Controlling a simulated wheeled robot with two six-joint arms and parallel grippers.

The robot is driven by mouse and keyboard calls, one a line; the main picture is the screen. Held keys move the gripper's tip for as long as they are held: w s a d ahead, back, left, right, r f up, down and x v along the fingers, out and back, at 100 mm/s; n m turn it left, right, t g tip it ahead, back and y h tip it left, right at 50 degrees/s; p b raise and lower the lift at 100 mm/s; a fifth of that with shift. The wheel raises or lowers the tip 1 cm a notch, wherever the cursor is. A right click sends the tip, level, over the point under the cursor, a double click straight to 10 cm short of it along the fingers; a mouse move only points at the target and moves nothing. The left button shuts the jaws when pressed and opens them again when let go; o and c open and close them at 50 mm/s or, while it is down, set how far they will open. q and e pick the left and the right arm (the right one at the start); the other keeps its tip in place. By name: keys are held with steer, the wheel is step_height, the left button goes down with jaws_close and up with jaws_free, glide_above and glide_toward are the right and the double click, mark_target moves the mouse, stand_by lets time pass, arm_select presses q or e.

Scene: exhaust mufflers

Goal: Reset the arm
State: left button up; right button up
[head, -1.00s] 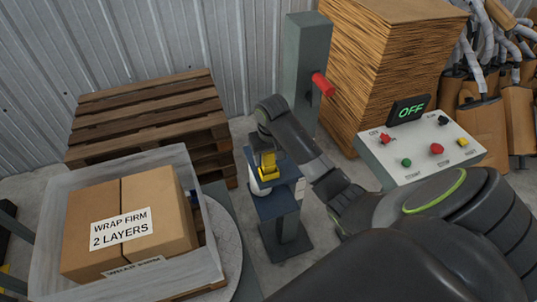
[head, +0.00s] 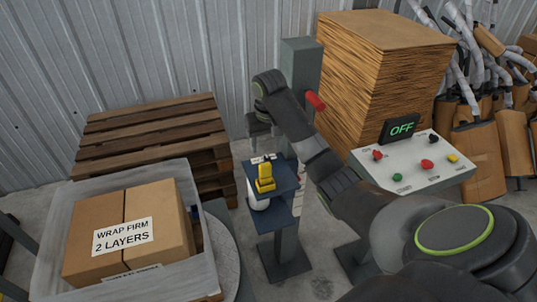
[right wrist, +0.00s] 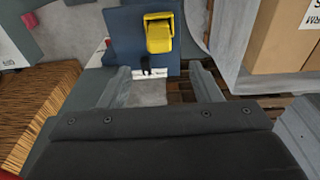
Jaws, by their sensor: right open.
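My right arm comes in from the right in the head view and bends down at its wrist. Its gripper (head: 262,128) is open and empty, above and behind a small blue stand (head: 286,178). My left gripper is not in view.
A control panel (head: 403,168) reading OFF stands at right, beside a tall cardboard stack (head: 375,75). A grey post with a red part (head: 316,101) is close behind my arm. A wrapped box (head: 130,232) is at left, with wooden pallets (head: 150,135) behind.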

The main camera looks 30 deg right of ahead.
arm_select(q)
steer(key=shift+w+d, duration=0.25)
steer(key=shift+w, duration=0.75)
